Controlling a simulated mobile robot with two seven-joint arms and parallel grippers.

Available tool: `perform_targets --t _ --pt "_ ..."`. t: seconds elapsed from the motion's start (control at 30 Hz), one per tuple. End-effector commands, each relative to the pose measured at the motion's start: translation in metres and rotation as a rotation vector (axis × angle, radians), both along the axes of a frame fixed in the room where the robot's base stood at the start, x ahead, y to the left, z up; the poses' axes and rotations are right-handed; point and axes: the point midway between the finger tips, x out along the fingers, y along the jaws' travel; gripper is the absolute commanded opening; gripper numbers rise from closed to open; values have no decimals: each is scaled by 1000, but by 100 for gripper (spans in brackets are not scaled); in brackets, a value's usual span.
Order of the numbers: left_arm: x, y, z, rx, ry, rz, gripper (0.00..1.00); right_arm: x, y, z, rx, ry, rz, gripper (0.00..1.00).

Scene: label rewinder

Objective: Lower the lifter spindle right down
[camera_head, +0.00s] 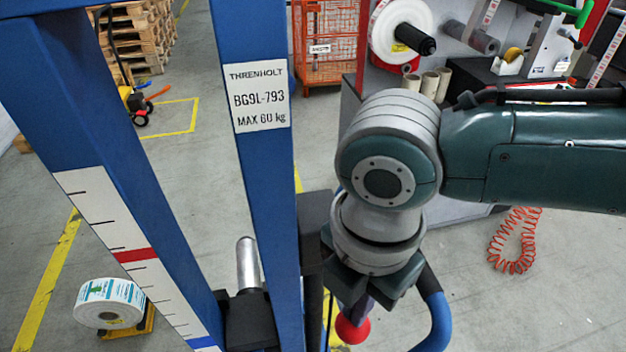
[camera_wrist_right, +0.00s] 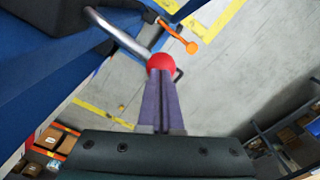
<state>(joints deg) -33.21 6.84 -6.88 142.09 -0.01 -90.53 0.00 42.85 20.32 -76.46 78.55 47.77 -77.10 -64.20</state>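The lifter is a blue frame; its post carries a label (camera_head: 260,97) reading "BG9L-793 MAX 60 kg". Its bright metal spindle (camera_head: 247,265) shows between the blue posts, above a black block (camera_head: 250,322). A white scale (camera_head: 128,250) with red and blue marks runs down the left post. My right gripper (camera_head: 358,306) points down beside the post. Its purple fingers (camera_wrist_right: 162,100) lie close together, tips at a red ball knob (camera_head: 352,329) on a grey lever (camera_wrist_right: 118,32). The knob also shows in the wrist view (camera_wrist_right: 160,63). Contact is hard to tell. My left gripper is out of view.
A blue curved handle (camera_head: 437,315) stands right of my right gripper. A label roll (camera_head: 109,303) sits on a yellow base at lower left. The rewinder bench with a white reel (camera_head: 398,30) is behind my right arm. A red coiled hose (camera_head: 515,240) hangs near the floor.

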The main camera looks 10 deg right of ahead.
Motion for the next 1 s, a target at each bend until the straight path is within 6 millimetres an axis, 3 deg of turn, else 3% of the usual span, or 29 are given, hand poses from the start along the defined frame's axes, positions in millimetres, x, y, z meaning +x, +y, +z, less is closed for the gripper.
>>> perform_targets --t 0.9,1.0 --pt "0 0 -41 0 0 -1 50 1 -1 -49 -2 -2 0 0" --pt "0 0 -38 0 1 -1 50 1 -1 -46 -1 -3 0 0"
